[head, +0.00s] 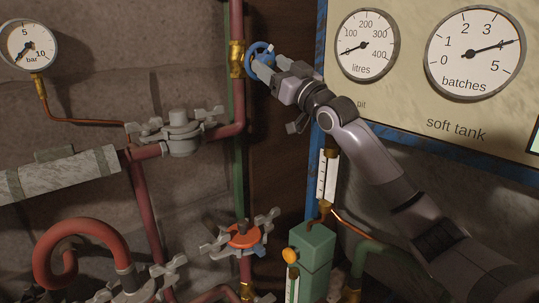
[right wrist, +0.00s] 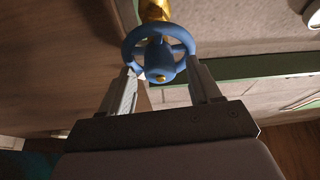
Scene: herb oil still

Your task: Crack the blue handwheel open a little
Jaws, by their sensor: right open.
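The blue handwheel (head: 259,60) sits on a brass valve body (head: 237,58) on the red vertical pipe, near the top of the head view. In the right wrist view the wheel (right wrist: 159,52) shows its spokes and hub between my two fingers. My right gripper (head: 262,68) comes in from the right and is open; in the right wrist view its fingers (right wrist: 162,84) stand on either side of the wheel's lower part. I cannot tell whether they touch the rim. My left gripper is not in view.
A gauge panel (head: 450,105) with a blue frame stands close on the right. A clamped pipe fitting (head: 180,130) is at left. A green box (head: 313,262) stands below my right arm.

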